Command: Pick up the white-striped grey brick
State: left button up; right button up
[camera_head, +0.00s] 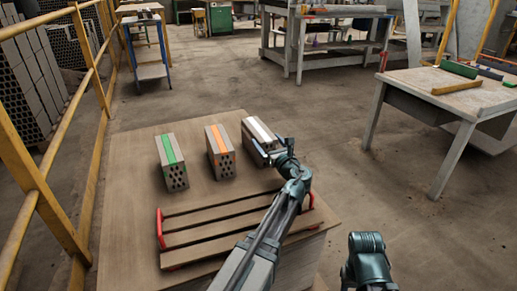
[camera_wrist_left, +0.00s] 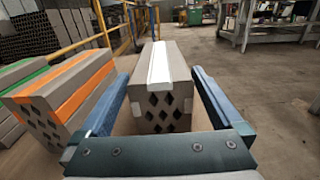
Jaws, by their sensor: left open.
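The white-striped grey brick (camera_head: 258,130) is the rightmost of three bricks on the wooden board, partly hidden in the head view by my left gripper (camera_head: 282,153). In the left wrist view the brick (camera_wrist_left: 162,97) stands with its holed end facing me and the white stripe along its top. The two blue fingers of my left gripper (camera_wrist_left: 170,67) are apart, one on each side of the brick. Gaps show between fingers and brick near the front; contact at the tips cannot be told. My right arm (camera_head: 368,262) shows at the lower edge, its gripper out of view.
An orange-striped brick (camera_head: 220,153) and a green-striped brick (camera_head: 171,162) stand to the left. A slatted wooden rack (camera_head: 222,224) with red ends lies in front on the board (camera_head: 125,224). A yellow railing (camera_head: 35,183) runs at left. A workbench (camera_head: 420,85) stands at right.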

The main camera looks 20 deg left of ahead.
aim_at(261, 131)
pick_arm(q)
jog(key=shift+x, duration=3.05)
jog(key=shift+r, duration=0.15)
jog(key=shift+c, duration=0.2)
grip_shut()
